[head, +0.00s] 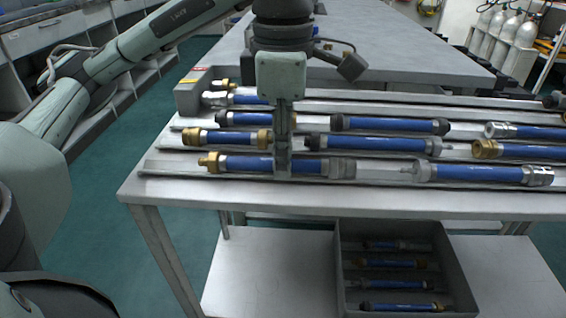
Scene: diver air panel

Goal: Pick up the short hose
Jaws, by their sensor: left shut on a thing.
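Several blue hoses with metal or dark end fittings lie in rows on the grey metal table. My left gripper (283,165) points straight down at the front row, shut on a blue hose (245,164) with a brass left end and a dark grey right end. Which hose is the short one is not clear by label. My right gripper is not in view.
Another blue hose (470,172) lies to the right in the front row. Close behind are a brass-ended hose (235,138) and a dark-ended hose (370,144). A grey bin (343,262) with several hoses stands on the lower shelf. A long grey bench (400,50) stands behind.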

